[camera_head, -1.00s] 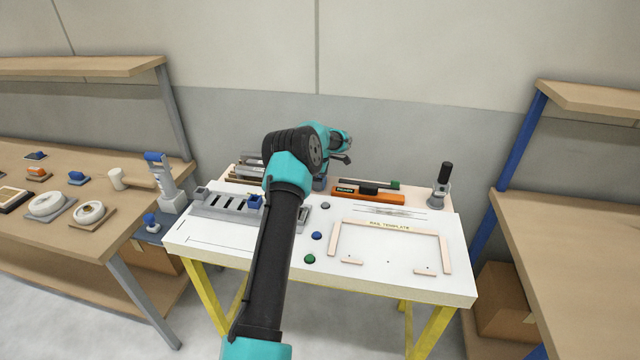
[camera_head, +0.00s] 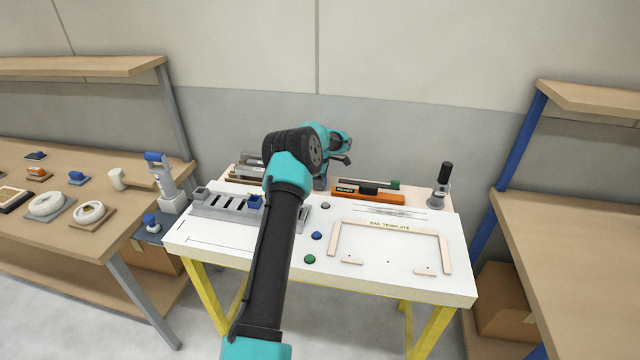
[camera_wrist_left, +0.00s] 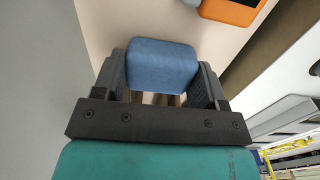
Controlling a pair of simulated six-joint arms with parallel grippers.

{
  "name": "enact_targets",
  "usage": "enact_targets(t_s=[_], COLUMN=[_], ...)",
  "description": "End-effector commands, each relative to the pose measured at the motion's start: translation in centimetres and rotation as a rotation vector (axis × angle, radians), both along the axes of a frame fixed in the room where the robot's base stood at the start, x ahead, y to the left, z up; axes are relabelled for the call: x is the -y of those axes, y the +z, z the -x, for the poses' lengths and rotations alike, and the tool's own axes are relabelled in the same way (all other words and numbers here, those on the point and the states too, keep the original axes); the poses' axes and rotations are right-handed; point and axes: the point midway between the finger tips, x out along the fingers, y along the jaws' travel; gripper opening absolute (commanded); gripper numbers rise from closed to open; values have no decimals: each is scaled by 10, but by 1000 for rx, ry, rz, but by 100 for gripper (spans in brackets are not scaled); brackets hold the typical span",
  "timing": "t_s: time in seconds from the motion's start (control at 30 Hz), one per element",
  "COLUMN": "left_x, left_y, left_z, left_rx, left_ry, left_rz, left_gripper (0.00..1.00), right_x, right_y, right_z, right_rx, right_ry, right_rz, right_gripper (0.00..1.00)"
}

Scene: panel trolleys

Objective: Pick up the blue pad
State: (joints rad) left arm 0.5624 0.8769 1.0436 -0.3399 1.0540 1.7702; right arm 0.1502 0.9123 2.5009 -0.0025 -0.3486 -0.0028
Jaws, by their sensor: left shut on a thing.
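The blue pad (camera_wrist_left: 160,60) shows in the left wrist view as a rounded blue block. It sits between the two dark fingers of my left gripper (camera_wrist_left: 161,78), which is shut on it with a finger along each side. In the head view my left arm reaches over the middle of the white table to its back part. The fingers and the pad are largely hidden there behind the wrist, so I cannot tell whether the pad touches the surface below. My right gripper is in neither view.
The white table (camera_head: 400,275) holds an orange tool (camera_head: 368,195), a grey slotted rack (camera_head: 225,207), round buttons and a wooden rail template (camera_head: 447,252). A dark-handled tool (camera_head: 443,185) stands at the back right. Wooden benches flank the table.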

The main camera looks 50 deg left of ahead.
Motion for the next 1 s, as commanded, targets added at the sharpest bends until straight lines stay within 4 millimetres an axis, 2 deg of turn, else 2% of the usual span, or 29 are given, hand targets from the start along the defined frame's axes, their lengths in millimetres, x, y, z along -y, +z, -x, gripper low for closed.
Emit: enact_targets(t_s=[0.1, 0.3, 0.47, 0.57, 0.9, 1.0], left_x=[0, 0, 0, 0, 0, 0], left_y=[0, 1, 10, 22, 82, 93], left_z=[0, 0, -1, 0, 0, -1], left_rx=[0, 0, 2, 2, 2, 1], left_ry=[0, 0, 0, 0, -1, -1], left_rz=[0, 0, -2, -1, -1, -1], left_gripper=[43, 42, 42, 42, 42, 42], right_x=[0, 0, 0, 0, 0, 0], right_y=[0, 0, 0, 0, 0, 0], right_z=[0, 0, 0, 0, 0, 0], right_rx=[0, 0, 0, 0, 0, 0], right_ry=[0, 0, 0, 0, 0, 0], right_rz=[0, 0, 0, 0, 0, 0], right_gripper=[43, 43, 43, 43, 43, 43])
